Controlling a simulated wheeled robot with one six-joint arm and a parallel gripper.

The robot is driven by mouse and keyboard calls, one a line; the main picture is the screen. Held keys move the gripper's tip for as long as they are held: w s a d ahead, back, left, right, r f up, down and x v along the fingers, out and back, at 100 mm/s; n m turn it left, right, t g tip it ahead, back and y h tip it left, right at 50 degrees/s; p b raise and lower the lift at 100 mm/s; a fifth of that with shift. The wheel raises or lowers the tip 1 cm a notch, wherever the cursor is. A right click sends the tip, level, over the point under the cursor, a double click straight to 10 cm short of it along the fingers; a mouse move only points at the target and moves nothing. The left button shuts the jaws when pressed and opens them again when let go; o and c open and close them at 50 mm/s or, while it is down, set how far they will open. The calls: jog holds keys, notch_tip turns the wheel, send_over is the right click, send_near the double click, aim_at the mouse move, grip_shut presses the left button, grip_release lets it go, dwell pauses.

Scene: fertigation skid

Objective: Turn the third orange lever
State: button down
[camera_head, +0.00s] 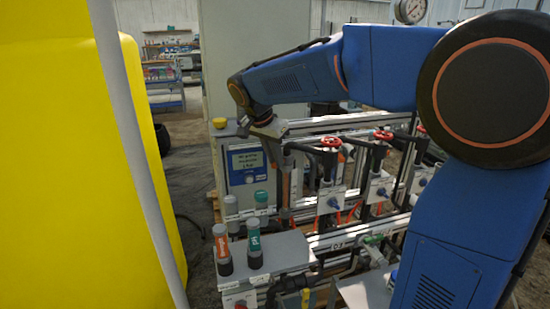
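My blue arm reaches from the right across the top of the skid. My gripper (268,128) is at its end, small and pointing down, above and left of the nearest red handwheel. Whether its fingers are apart is too small to tell, and I see nothing clearly held. Thin orange-red pieces (351,212) show among the valves on the skid. They are too small to tell as levers or tubes, so I cannot single out the third orange lever. My arm hides the right part of the skid.
Red handwheels (331,141) and (383,135) stand on black valves, with blue knobs (333,202) on white plates below. A controller box (247,166) stands left of them. Capped probes (254,243) rise from a grey box in front. A large yellow tank (75,180) fills the left.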

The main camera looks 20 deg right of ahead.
aim_at(290, 159)
jog(key=shift+s+d, duration=0.1)
jog(key=shift+s+d+n+t+y, duration=0.4)
jog(key=shift+d+n, duration=0.25)
jog(key=shift+n, duration=0.85)
jog(key=shift+s+d+n+t+y, duration=0.25)
jog(key=shift+s+d+n+y, duration=0.25)
jog(key=shift+n, duration=1)
jog(key=shift+s+d+n+t+y, duration=0.45)
jog(key=shift+d+n, duration=0.3)
jog(key=shift+n, duration=0.75)
jog(key=shift+w, duration=0.15)
jog(key=c, duration=1.8)
grip_release()
jog(key=shift+o, duration=0.2)
jog(key=shift+r, duration=0.1)
